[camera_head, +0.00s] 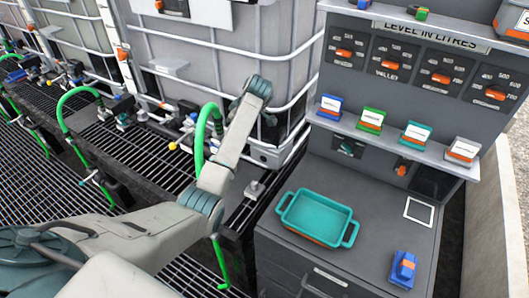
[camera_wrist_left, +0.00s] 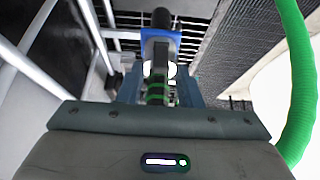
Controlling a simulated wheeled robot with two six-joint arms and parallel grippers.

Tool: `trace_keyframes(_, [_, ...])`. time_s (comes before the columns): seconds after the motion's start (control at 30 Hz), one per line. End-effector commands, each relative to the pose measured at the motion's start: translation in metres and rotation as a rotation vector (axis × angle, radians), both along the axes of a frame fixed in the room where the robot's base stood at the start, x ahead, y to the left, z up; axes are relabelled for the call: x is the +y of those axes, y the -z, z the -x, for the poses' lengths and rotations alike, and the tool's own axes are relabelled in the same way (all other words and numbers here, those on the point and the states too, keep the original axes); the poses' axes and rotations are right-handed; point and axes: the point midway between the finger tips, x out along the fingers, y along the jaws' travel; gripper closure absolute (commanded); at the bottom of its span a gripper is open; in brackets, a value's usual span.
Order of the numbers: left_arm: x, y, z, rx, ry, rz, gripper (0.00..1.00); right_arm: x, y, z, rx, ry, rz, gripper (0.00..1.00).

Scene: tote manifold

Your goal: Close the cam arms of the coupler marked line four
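My left arm reaches in from the lower left to the front of the right-hand tote; its gripper is hidden behind the wrist in the head view. In the left wrist view my left gripper (camera_wrist_left: 158,88) looks open, its blue-grey fingers apart. Between and beyond them is a fitting with green bands (camera_wrist_left: 158,97), a blue part (camera_wrist_left: 160,38) and a black cylindrical end. I cannot tell whether the fingers touch it. A green hose (camera_head: 200,145) loops beside my forearm; it also shows in the left wrist view (camera_wrist_left: 298,80). No line-four mark or cam arm is readable. My right gripper is out of view.
Other tote outlets with blue fittings (camera_head: 122,106) and green hoses stand left over black grating (camera_head: 150,165). At right, a grey cabinet carries a teal tray (camera_head: 320,212), a blue-orange block (camera_head: 404,268), and a shelf (camera_head: 390,138) of coloured blocks below dials. White cage bars are near my wrist.

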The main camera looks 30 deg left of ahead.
Motion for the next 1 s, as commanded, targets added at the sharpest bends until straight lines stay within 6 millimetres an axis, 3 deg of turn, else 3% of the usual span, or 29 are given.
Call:
trace_keyframes(0.03, [0.006, 0.005, 0.001, 0.006, -0.001, -0.001, 0.68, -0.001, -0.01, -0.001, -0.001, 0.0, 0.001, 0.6])
trace_keyframes(0.2, [0.022, 0.035, 0.001, 0.005, -0.003, -0.001, 0.68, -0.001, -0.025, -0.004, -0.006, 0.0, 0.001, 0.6])
trace_keyframes(0.73, [0.002, 0.051, 0.001, -0.032, 0.002, -0.429, 0.68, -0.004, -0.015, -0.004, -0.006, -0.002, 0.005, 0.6])
trace_keyframes(1.0, [-0.004, 0.067, 0.001, -0.05, 0.001, -0.657, 0.68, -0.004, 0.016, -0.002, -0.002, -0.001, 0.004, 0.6])
